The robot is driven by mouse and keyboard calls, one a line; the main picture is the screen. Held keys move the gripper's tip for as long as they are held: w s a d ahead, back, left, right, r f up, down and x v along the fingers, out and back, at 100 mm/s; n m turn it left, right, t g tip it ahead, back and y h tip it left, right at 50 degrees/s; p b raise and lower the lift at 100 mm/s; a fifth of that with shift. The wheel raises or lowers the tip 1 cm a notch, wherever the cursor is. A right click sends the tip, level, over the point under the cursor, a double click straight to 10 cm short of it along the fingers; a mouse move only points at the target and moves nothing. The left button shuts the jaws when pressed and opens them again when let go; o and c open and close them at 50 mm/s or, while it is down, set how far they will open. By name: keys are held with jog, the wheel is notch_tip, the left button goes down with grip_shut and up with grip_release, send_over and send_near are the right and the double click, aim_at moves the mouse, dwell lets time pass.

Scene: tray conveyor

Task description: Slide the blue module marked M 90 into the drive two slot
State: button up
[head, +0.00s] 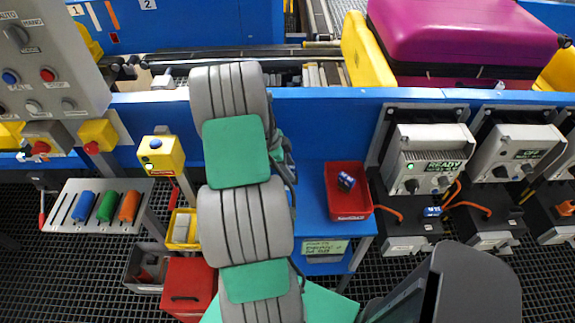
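A small blue module (346,182) with dark and pale parts lies in a red bin (349,212) on a blue shelf; its marking is too small to read. Another small blue piece (432,211) sits in the black lower part below the left drive (428,160), whose display reads READY. A second drive (516,153) stands to its right, with a black lower part and orange cable. No drive number is readable. My arm rises through the middle; only dark parts of my gripper (284,163) show beside it, left of the red bin. Its fingers are hidden.
A rack (62,212) at left holds blue, green and orange pieces. A yellow button box (160,154), yellow bin (180,243) and red box (188,286) stand nearby. The conveyor behind carries a magenta case (465,40). A pale label (325,248) hangs below the shelf.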

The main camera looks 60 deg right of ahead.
grip_shut()
jog(key=shift+o, duration=0.2)
grip_release()
